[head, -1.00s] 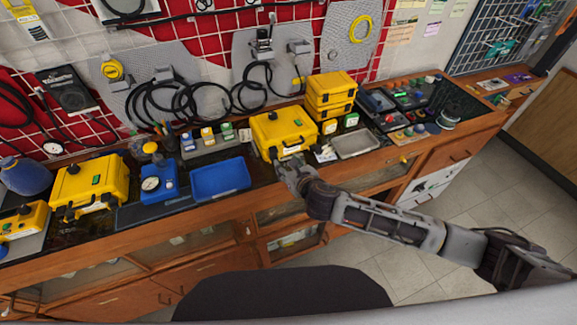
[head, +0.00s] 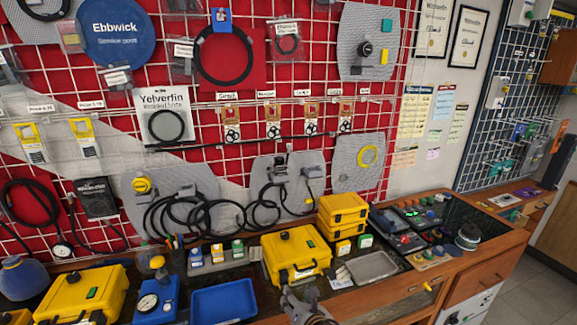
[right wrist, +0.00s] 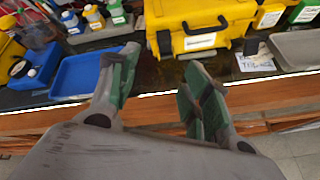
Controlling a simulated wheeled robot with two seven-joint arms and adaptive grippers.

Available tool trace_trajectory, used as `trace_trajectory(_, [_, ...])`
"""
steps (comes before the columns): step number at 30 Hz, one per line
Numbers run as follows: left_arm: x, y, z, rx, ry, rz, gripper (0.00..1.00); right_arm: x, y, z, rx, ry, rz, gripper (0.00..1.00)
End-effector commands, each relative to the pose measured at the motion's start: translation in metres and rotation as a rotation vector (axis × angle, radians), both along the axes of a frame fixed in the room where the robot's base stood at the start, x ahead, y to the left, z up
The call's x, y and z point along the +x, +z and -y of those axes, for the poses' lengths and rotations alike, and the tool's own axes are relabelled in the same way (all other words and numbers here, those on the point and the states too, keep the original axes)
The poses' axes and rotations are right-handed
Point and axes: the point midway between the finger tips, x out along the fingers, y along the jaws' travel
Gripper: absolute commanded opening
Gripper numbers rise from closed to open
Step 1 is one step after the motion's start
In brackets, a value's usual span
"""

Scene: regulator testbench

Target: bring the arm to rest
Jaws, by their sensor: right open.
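My right gripper (head: 304,303) shows at the bottom middle of the head view, in front of the bench edge near the middle yellow case (head: 296,254). In the right wrist view its two green-padded fingers (right wrist: 155,95) are apart with nothing between them. The bench's wooden front edge (right wrist: 150,119) passes beyond the fingertips, and the yellow case (right wrist: 203,20) stands behind it. Most of my right arm is below the head view. My left gripper is not in view.
A blue tray (head: 222,301) lies left of the gripper, and a grey metal tray (head: 372,267) lies to its right. Stacked yellow cases (head: 342,210) stand behind. A blue gauge unit (head: 157,298) is further left. The red wall grid holds hoses and packets.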

Motion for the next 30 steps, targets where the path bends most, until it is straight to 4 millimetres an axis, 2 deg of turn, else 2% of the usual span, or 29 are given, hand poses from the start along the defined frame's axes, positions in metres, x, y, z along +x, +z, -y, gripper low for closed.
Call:
trace_trajectory(7, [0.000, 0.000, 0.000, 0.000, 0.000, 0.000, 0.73, -0.019, 0.004, 0.005, 0.309, -0.230, -0.170, 0.48])
trace_trajectory(14, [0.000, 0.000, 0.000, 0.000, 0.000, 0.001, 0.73, -0.036, 0.003, 0.021, 0.574, -0.465, -0.319, 0.48])
trace_trajectory(23, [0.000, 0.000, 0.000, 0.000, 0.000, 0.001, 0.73, -0.062, -0.006, 0.052, 0.897, -0.807, -0.492, 0.48])
trace_trajectory(30, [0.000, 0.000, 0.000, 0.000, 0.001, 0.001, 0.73, -0.089, -0.019, 0.085, 1.130, -1.113, -0.602, 0.48])
